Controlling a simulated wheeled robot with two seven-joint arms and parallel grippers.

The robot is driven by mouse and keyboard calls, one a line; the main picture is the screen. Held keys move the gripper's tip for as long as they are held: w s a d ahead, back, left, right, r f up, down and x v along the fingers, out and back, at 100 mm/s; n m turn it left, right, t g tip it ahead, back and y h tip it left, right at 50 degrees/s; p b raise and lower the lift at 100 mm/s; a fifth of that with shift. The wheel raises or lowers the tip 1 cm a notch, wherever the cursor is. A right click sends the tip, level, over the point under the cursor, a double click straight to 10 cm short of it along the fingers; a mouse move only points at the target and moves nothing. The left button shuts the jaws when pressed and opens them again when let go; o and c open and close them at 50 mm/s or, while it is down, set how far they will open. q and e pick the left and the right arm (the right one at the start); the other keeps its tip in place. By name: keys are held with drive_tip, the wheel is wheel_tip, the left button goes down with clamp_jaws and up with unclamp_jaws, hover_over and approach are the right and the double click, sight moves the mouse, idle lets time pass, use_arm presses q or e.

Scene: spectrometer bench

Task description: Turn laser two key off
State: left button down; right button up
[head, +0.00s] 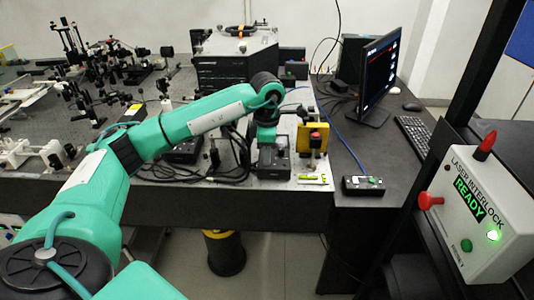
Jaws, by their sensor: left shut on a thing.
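My left gripper (268,148) points down at a black control box (272,171) near the front edge of the optical bench. It is shut on a small part at the top of this box, which looks like its key. The key itself is hidden by the gripper, so its angle cannot be seen. A second black control box (184,150) stands to the left, partly behind my left arm. No label showing which box is laser two can be read. My right gripper is not in view.
A small box with a green button (363,185) lies on the dark desk. The laser interlock box (470,222) reads READY with a green light. Cables lie between the control boxes.

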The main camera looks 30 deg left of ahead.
use_arm(q)
drive_tip(key=shift+r, duration=0.1)
drive_tip(key=c, duration=1.3)
unclamp_jaws()
